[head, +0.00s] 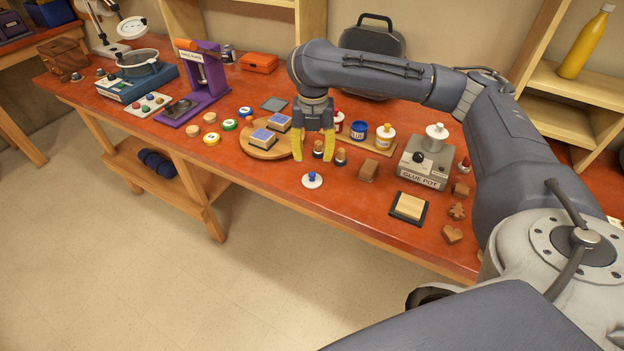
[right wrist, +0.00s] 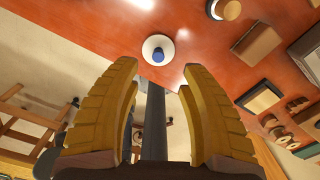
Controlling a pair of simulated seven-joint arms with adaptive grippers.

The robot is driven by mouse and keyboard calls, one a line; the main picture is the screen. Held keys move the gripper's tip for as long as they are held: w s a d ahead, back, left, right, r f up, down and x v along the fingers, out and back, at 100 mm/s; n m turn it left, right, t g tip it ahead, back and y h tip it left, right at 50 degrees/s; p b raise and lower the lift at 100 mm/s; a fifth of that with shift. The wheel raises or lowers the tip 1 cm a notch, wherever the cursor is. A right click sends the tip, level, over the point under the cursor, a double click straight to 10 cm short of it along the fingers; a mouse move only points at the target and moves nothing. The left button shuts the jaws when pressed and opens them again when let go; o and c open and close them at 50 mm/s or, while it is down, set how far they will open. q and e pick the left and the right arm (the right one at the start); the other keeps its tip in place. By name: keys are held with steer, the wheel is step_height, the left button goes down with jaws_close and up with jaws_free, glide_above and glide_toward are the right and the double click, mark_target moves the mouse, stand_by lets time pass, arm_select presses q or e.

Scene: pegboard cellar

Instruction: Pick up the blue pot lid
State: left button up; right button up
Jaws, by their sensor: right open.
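The blue pot lid (head: 312,180) is a small white disc with a blue knob, lying knob up on the red bench near its front edge. It also shows in the right wrist view (right wrist: 158,50), just beyond and between my fingertips. My right gripper (head: 313,146) points down with its yellow fingers spread and empty, above and behind the lid, not touching it. The blue pot (head: 358,131) stands uncovered between a red pot (head: 338,121) and a yellow pot (head: 384,135), both with white lids on. My left gripper is out of view.
Left of my gripper is a round wooden board (head: 263,153) with stamp blocks. Right are small stampers (head: 340,157), a brown block (head: 369,170), a glue pot machine (head: 425,164) and an ink pad (head: 408,207). The bench around the lid is clear.

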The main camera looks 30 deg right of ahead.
mark_target(312, 174)
steer(key=shift+s+a+f, duration=0.1)
steer(key=shift+f, duration=1.95)
steer(key=shift+a+f, duration=0.1)
steer(key=shift+f, duration=1.9)
steer(key=shift+c, duration=0.2)
jaws_close()
